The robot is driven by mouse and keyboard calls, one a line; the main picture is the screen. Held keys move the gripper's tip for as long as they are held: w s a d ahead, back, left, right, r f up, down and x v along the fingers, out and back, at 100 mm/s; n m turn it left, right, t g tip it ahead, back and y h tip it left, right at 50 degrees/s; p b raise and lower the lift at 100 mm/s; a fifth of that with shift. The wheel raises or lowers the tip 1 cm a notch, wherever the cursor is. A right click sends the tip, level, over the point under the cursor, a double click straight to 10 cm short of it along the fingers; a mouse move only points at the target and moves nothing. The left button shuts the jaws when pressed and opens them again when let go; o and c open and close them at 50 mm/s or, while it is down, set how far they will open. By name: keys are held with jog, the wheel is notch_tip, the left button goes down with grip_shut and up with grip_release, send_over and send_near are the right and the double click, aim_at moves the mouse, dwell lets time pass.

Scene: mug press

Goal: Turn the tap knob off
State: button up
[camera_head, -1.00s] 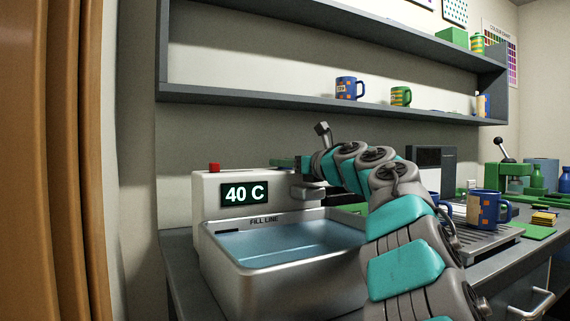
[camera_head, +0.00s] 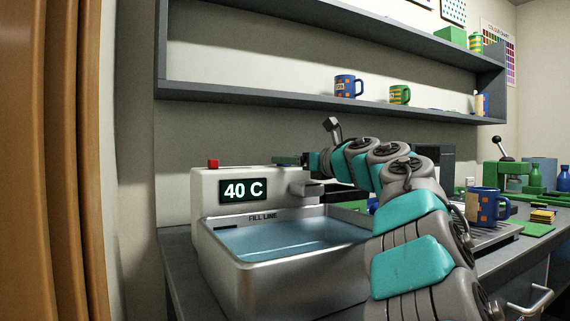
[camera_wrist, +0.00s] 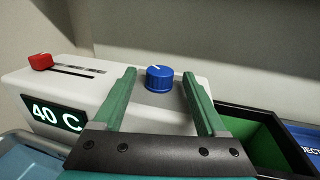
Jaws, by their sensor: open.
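The tap knob is a blue ribbed knob (camera_wrist: 159,78) with a white pointer line, on top of the white water unit (camera_wrist: 95,85). In the wrist view it sits between and beyond my gripper's two green fingers, touching neither that I can see. My gripper (camera_wrist: 158,90) is open and empty. In the head view my gripper (camera_head: 290,160) is above the right part of the unit, and the knob cannot be made out there. The display (camera_head: 244,190) reads 40 C. A grey spout (camera_head: 306,188) juts from the unit's front.
A metal basin (camera_head: 300,270) with water, marked FILL LINE, stands before the unit. A red slider (camera_wrist: 41,61) is on the unit's left top. A green-lined bin (camera_wrist: 250,140) is to the right. Shelves (camera_head: 300,97) hang above.

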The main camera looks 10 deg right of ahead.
jog(key=v, duration=0.5)
jog(key=shift+b, duration=0.35)
